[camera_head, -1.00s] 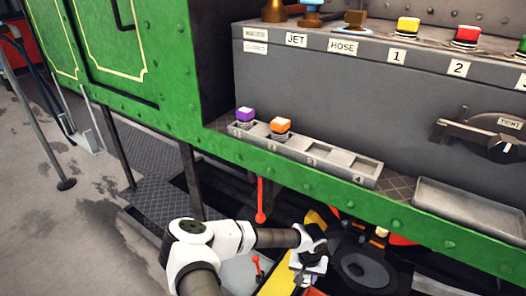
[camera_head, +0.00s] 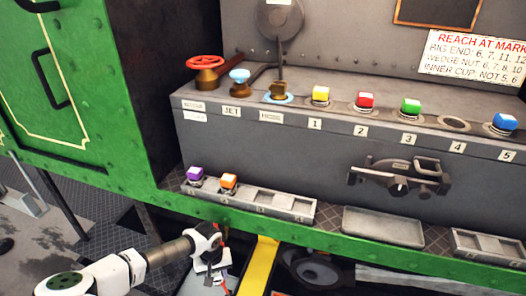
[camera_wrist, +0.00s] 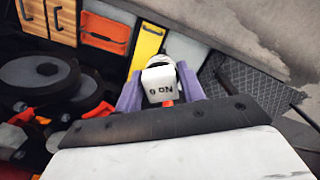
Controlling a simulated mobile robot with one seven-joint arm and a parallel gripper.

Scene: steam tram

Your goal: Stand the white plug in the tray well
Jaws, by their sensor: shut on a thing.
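My gripper (camera_wrist: 158,88) has purple fingers shut on the white plug (camera_wrist: 160,76). The plug's face has dark lettering that reads upside down in the wrist view, with a small red bit beside it. In the head view my gripper (camera_head: 212,277) is low, below the green ledge, and the plug cannot be made out there. The grey tray with numbered wells (camera_head: 312,209) sits on the ledge, above and right of my gripper. A purple plug (camera_head: 195,174) and an orange plug (camera_head: 228,182) stand in its two left wells. Its two right wells look empty.
A plain shallow grey tray (camera_head: 384,227) and another welled tray (camera_head: 490,245) lie further right. Yellow, red, green and blue plugs line the upper shelf, with an empty ring (camera_head: 453,123) at 4. The riveted green edge (camera_head: 300,238) runs between my arm and the trays.

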